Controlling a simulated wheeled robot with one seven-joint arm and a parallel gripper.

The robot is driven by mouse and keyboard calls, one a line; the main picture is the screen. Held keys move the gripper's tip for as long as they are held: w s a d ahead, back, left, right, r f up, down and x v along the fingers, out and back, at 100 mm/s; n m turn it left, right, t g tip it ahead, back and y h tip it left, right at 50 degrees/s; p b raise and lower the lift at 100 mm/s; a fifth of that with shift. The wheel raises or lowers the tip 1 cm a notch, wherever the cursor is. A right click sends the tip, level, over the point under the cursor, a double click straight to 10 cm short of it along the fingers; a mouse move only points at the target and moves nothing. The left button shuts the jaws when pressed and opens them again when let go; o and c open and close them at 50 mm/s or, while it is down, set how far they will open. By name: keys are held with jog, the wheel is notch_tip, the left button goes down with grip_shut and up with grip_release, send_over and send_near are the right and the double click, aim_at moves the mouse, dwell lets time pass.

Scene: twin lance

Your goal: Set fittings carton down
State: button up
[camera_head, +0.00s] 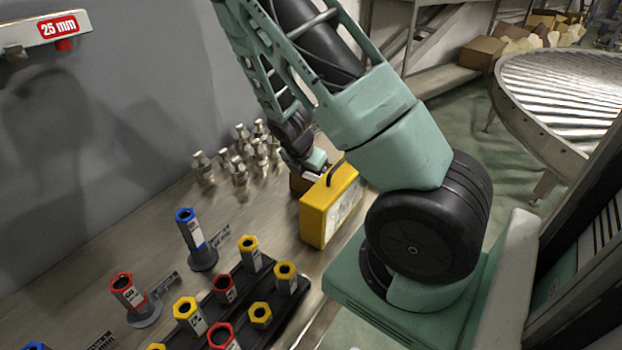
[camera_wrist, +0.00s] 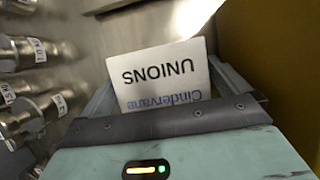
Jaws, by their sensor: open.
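The fittings carton (camera_head: 299,184) is a small brown box on the metal bench, partly hidden behind a yellow case and my gripper. In the wrist view its white face (camera_wrist: 160,72) reads "UNIONS" and "Cindervane", upside down. My gripper (camera_wrist: 165,85) is open, with one finger on each side of the carton. I cannot tell whether either finger touches it. In the head view my gripper (camera_head: 311,166) is just above the carton, and its fingers are mostly hidden. The carton seems to rest on the bench, but its base is not clearly visible.
The yellow case (camera_head: 322,215) with a black handle stands close beside the carton. Several metal fittings (camera_head: 240,160) stand to its left. A black rack (camera_head: 240,300) with coloured hex-topped holders is nearer. A roller conveyor (camera_head: 560,90) is at right.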

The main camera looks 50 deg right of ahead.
jog(key=shift+d+f, duration=0.2)
jog(key=shift+f, duration=0.25)
jog(key=c, duration=1)
jog(key=shift+r, duration=0.15)
notch_tip(320, 180, up, 18)
jog(key=shift+p, duration=0.3)
